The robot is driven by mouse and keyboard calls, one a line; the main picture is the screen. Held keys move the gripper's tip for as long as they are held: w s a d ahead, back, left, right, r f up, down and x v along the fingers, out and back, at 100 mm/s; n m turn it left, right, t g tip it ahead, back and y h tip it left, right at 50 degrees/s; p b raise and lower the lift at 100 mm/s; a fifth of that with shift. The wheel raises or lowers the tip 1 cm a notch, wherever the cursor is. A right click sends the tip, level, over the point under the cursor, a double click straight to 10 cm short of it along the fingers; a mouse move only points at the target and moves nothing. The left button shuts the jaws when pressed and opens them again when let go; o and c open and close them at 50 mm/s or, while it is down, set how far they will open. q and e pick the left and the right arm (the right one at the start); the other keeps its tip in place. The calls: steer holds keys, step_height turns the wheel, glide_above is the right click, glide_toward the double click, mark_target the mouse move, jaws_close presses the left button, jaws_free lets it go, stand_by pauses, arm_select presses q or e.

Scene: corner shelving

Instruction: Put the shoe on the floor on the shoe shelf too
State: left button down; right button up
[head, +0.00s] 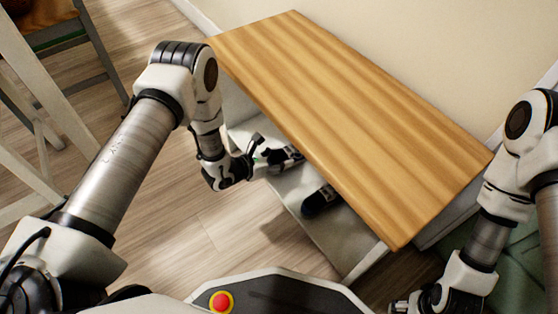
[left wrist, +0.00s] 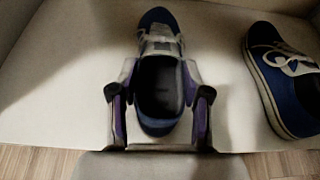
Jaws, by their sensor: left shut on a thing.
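A dark blue shoe with white laces (left wrist: 158,38) is between the fingers of my left gripper (left wrist: 160,105), heel toward me. The shoe points into the shelf over the white board, and I cannot tell whether its sole rests on it. In the head view my left gripper (head: 254,158) reaches in under the wooden top, and the held shoe (head: 284,155) is partly hidden. A second blue shoe (left wrist: 280,75) stands on the board to the right, also in the head view (head: 319,200). The shoe shelf (head: 340,120) has a wooden top and white boards. My right gripper (head: 405,304) is at the bottom right, its fingers unclear.
The wooden top overhangs the white board (left wrist: 60,100), so headroom is limited there. A bare stretch of board lies between the two shoes. A white chair or table frame (head: 35,90) stands at the left. The wood floor (head: 225,235) before the shelf is clear.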

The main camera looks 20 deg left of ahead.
arm_select(q)
steer(key=shift+f, duration=0.2)
steer(key=c, duration=0.5)
jaws_free()
steer(key=shift+s+a+r+p, duration=0.2)
steer(key=shift+r+p, duration=0.15)
steer(key=shift+r, duration=0.15)
steer(key=p+v, duration=0.6)
steer(key=v, duration=0.5)
steer(key=shift+s+a, duration=0.1)
steer(key=shift+s, duration=0.1)
